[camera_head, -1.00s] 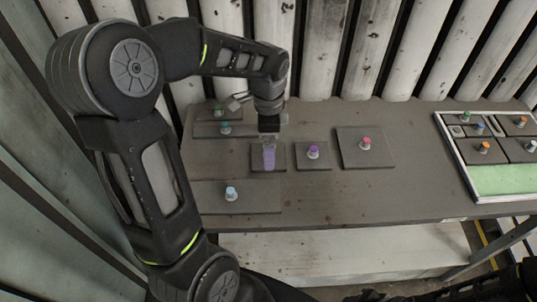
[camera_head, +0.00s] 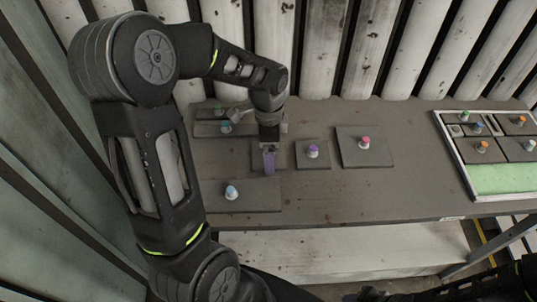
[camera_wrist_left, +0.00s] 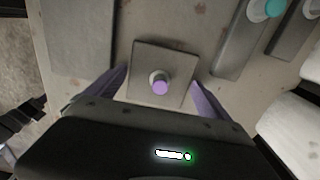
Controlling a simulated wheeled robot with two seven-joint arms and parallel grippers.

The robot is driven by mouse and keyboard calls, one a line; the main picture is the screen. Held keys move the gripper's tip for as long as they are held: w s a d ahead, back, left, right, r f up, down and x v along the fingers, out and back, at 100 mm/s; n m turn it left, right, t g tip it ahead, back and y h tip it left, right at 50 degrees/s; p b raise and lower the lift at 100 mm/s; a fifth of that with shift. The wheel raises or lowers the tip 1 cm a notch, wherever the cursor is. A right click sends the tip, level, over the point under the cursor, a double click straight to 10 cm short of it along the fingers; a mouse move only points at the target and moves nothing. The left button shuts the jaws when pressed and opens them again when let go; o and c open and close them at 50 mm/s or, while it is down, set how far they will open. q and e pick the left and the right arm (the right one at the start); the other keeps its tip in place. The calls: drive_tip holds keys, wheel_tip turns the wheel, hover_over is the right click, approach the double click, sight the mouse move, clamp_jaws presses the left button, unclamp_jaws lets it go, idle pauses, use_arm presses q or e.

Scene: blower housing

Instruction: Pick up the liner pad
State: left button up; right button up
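I cannot tell from the pictures which of the pads is the liner pad. My left gripper (camera_head: 269,161) is over a small grey square pad (camera_head: 256,154) at the middle left of the table. In the left wrist view this pad (camera_wrist_left: 146,62) has a light purple knob (camera_wrist_left: 159,84) on a pale collar. My two purple fingers stand apart, one on each side of the pad, with the knob between them. The gripper is open and empty. In the head view the gripper hides this knob. My right gripper is not in view.
A framed tray (camera_head: 505,184) with several pads stands at the right.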

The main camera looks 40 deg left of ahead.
use_arm(q)
drive_tip(key=c, duration=1)
drive_tip(key=shift+r, duration=0.1)
wheel_tip(320, 180, up, 10)
drive_tip(key=shift+f+b, duration=0.1)
drive_tip(key=shift+b, duration=0.55)
wheel_tip(320, 180, up, 5)
drive_tip(key=p, duration=0.4)
idle(0.4)
